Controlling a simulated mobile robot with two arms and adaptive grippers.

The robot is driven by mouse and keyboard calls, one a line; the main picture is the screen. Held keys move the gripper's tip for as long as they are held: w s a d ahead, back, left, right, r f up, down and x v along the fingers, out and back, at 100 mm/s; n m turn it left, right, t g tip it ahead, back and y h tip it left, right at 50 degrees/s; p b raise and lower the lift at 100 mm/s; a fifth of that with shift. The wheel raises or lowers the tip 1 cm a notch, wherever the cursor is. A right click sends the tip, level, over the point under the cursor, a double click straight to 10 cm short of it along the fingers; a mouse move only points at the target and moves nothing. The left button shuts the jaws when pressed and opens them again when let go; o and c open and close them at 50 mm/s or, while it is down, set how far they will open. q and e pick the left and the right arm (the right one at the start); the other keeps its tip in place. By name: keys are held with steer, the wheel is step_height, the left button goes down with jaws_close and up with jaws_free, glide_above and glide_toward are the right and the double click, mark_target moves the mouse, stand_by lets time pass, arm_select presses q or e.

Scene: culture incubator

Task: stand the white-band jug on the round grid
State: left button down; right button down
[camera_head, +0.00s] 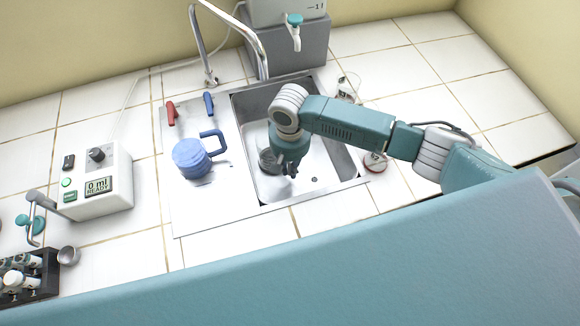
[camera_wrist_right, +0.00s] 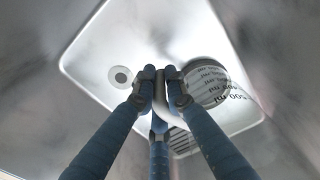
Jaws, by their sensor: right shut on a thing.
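My right gripper (camera_head: 286,168) reaches down into the sink basin and is shut on the handle of a clear grey jug. The handle shows between the closed fingers (camera_wrist_right: 160,88) in the right wrist view. The jug (camera_wrist_right: 208,80) there carries dark "500 ml" marks; a white band cannot be made out clearly. In the head view the jug (camera_head: 267,160) is partly hidden by the gripper. I cannot tell whether it touches the basin floor. A striped patch (camera_wrist_right: 183,143) shows below the jug; whether it is the round grid or a reflection is unclear. My left gripper is not in view.
A blue jug (camera_head: 190,160) stands on the drainboard left of the basin (camera_head: 325,150). A curved faucet (camera_head: 198,45) rises behind. A round red-and-white object (camera_head: 376,162) sits right of the basin. A readout box (camera_head: 97,180) and a dark rack (camera_head: 30,275) stand at left.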

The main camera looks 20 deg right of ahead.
steer(key=c, duration=1.8)
jaws_free()
steer(key=shift+f, duration=0.15)
steer(key=shift+o, duration=0.2)
step_height(320, 180, up, 12)
steer(key=shift+w+r+b, duration=0.1)
steer(key=shift+r+b, duration=0.1)
steer(key=shift+b, duration=0.4)
